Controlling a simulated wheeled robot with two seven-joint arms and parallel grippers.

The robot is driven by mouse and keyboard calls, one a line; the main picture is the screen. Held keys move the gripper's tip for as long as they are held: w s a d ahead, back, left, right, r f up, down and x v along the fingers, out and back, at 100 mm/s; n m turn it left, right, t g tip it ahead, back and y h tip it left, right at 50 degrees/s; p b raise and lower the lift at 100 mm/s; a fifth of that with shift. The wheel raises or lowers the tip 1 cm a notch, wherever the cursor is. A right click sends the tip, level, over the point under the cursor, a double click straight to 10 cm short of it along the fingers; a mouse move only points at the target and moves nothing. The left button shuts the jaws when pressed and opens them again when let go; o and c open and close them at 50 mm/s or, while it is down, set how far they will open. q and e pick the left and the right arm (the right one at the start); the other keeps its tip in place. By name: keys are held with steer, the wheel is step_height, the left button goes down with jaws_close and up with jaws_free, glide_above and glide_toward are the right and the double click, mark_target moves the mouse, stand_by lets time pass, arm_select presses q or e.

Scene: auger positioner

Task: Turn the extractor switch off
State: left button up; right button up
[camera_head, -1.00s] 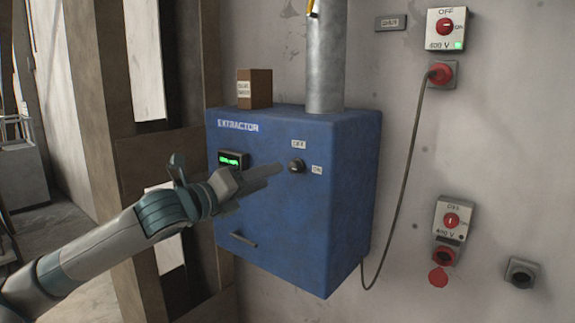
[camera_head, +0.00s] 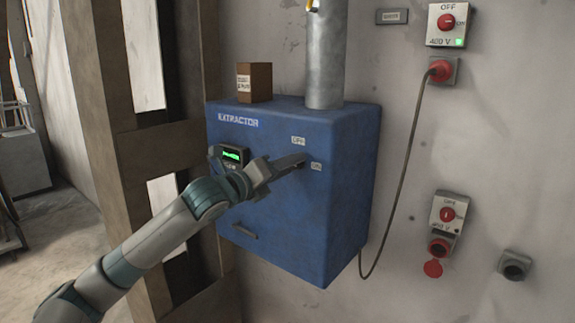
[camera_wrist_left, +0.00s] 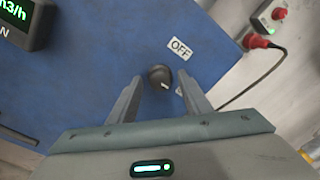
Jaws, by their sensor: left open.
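The blue extractor box (camera_head: 300,230) is mounted on the wall. Its dark round switch knob (camera_wrist_left: 160,76) shows in the left wrist view, with the OFF label (camera_wrist_left: 180,48) above right and the ON label, partly hidden by a finger, below right. The knob's pale mark faces down right, toward the ON label. My left gripper (camera_head: 296,161) is open, its fingers on either side of the knob in the left wrist view (camera_wrist_left: 161,78); I cannot tell if they touch it. In the head view the gripper hides the knob. My right gripper is out of view.
A lit green display (camera_head: 231,155) sits left of the knob, close to my gripper. A small brown box (camera_head: 254,83) and a metal duct (camera_head: 325,60) are on top. A cable (camera_head: 405,170) and red wall switches (camera_head: 447,21) are at the right.

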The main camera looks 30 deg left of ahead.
arm_select(q)
steer(key=shift+c, duration=0.4)
steer(key=c, duration=1)
steer(key=shift+n, duration=0.4)
steer(key=shift+n+t+y+p, duration=0.25)
steer(key=shift+n+p, duration=0.6)
steer(key=shift+n, duration=3.6)
steer(key=shift+n+t+y+p, duration=0.2)
steer(key=shift+n+p, duration=0.65)
steer(key=shift+n, duration=3.6)
